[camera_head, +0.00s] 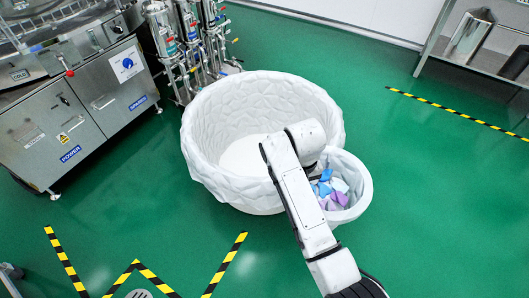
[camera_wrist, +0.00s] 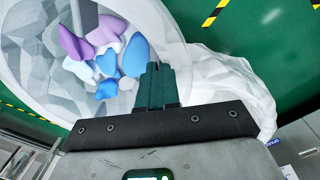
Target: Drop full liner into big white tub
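The big white tub (camera_head: 222,182) stands on the green floor, wide and open, with a crumpled white inner lining and an empty-looking bottom. The full liner (camera_head: 358,208) is a smaller white, round, open-topped bag at the tub's right front side, outside the tub's rim. Blue, purple and pale pieces (camera_head: 328,190) lie in it. In the wrist view the liner (camera_wrist: 35,70) fills the upper left, with its pieces (camera_wrist: 105,60) inside. My gripper (camera_wrist: 157,85) has its dark green fingers together at the liner's near rim, seemingly pinching it. The arm hides part of both rims.
Steel washer cabinets (camera_head: 75,105) stand at the left, with steel cylinders and pipes (camera_head: 190,40) behind the tub. A steel table (camera_head: 470,50) is at the upper right. Yellow-black floor tape (camera_head: 225,265) marks the front; the floor right of the liner is clear.

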